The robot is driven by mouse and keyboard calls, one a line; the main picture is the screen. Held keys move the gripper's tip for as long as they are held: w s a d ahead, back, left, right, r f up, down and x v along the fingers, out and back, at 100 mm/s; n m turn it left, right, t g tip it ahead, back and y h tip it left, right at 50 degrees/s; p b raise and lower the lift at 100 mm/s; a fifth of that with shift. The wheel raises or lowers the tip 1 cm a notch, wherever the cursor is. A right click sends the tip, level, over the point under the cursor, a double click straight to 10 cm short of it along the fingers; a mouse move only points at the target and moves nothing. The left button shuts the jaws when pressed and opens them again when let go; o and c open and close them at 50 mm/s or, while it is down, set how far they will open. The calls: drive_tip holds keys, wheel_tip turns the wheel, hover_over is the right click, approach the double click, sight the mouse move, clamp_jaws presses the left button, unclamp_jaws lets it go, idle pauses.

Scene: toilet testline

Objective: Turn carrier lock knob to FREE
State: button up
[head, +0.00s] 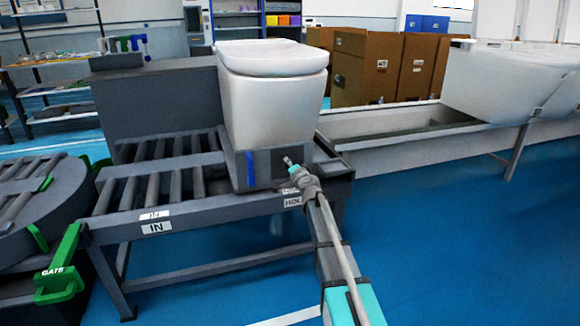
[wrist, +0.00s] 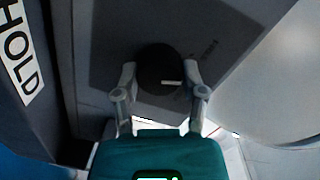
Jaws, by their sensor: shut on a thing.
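The carrier lock knob (wrist: 160,72) is a round black knob with a small white mark, on a dark plate on the grey carrier (wrist: 100,110). In the wrist view the two fingers of my gripper (wrist: 160,85) stand on either side of the knob and are shut on it. The white mark points sideways in that view. In the head view my gripper (head: 290,163) reaches the front of the carrier (head: 265,168), under the white toilet (head: 272,105). The knob is hidden there.
The carrier stands on a roller conveyor (head: 150,190) with an IN label and a HOLD label (wrist: 18,60). A green GATE lever (head: 62,270) is at the left. A long trough (head: 400,125) runs right. Cardboard boxes (head: 365,70) stand behind. Blue floor in front is open.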

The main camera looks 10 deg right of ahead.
drive_tip(key=shift+n, duration=1.9)
drive_tip(key=o, duration=1.1)
drive_tip(key=shift+o, duration=0.2)
